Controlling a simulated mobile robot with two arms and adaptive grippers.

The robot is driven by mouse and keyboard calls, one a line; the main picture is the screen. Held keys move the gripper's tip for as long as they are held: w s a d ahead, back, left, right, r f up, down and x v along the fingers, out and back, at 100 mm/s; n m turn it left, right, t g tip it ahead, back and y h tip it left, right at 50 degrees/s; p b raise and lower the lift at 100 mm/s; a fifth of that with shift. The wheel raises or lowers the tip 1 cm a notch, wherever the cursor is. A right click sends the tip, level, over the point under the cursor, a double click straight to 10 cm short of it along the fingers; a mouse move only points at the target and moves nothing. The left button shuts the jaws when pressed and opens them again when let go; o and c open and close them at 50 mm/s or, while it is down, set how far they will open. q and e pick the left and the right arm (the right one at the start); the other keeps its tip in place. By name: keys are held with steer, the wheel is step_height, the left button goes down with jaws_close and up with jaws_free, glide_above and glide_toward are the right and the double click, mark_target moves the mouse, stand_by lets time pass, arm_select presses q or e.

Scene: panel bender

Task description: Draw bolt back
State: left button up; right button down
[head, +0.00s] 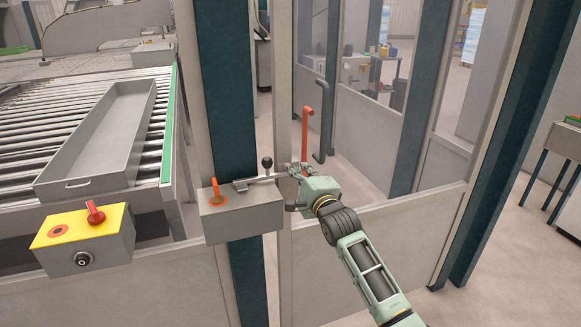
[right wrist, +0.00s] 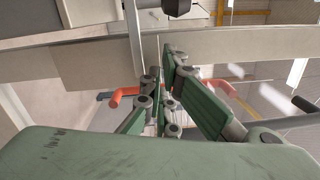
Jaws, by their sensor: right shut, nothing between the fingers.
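The bolt (head: 258,179) is a grey metal bar on top of a grey lock box (head: 238,216) fixed to the dark post. It reaches right across the gap toward the door frame. A black ball knob (head: 267,162) stands up from it. My right gripper (head: 290,169) is shut and empty, just right of the knob, by the bolt's right end; I cannot tell whether it touches the bar. In the right wrist view the fingers (right wrist: 162,100) are together, and a black part, likely the knob (right wrist: 177,6), is cut off at the top. My left gripper is not in view.
An orange handle (head: 306,130) and a dark handle (head: 325,120) are on the door behind my gripper. An orange piece (head: 216,191) sits on the lock box. A yellow switch box (head: 84,238) with a red knob and a roller conveyor with a grey tray (head: 100,140) are left.

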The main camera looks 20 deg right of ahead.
steer(key=shift+a+r, duration=0.2)
steer(key=shift+a, duration=0.4)
steer(key=shift+a+r, duration=0.15)
steer(key=shift+a, duration=0.4)
steer(key=shift+w+f, duration=0.1)
steer(key=shift+d, duration=0.1)
steer(key=a, duration=0.7)
steer(key=shift+a+p, duration=0.4)
steer(key=shift+d, duration=0.1)
